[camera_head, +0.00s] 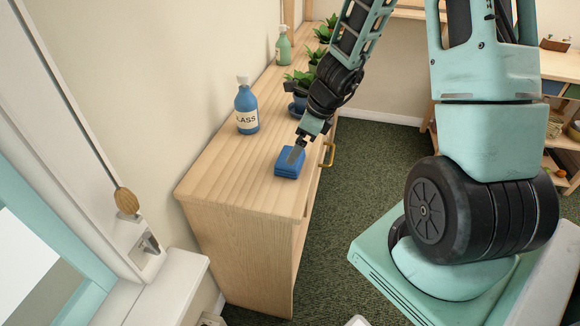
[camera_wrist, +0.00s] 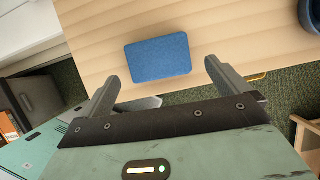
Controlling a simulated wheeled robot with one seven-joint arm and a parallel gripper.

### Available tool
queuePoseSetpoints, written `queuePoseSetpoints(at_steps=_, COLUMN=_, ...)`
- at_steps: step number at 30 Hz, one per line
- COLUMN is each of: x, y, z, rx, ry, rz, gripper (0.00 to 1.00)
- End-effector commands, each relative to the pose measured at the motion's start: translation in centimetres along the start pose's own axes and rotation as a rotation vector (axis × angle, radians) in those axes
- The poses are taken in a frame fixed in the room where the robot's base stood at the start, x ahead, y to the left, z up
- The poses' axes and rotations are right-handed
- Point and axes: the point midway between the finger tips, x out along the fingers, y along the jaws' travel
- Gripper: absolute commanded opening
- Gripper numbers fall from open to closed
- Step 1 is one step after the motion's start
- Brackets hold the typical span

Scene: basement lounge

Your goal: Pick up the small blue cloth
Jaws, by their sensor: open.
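The small blue cloth (camera_head: 288,163) is a folded square stack lying flat on the wooden cabinet top, near its right edge. In the wrist view the cloth (camera_wrist: 158,58) lies ahead of my fingers, roughly centred between them. My gripper (camera_head: 297,153) is directly over or beside the cloth in the head view, and one finger overlaps it there. In the wrist view my gripper (camera_wrist: 160,80) has its two fingers spread wide with nothing between the tips. I cannot tell the exact height gap between the fingertips and the cloth.
The cabinet top's near end is clear.

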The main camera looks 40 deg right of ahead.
Motion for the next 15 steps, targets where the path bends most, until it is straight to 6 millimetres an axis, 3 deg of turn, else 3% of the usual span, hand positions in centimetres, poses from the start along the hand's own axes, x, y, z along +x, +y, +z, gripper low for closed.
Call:
queuePoseSetpoints(at_steps=7, x=2.0, y=0.1, z=0.0, rx=-0.001, ry=-0.001, rz=0.001, gripper=1.0)
queuePoseSetpoints(at_steps=15, x=5.9, y=0.1, z=0.0, rx=-0.001, ry=0.0, rz=0.001, gripper=1.0)
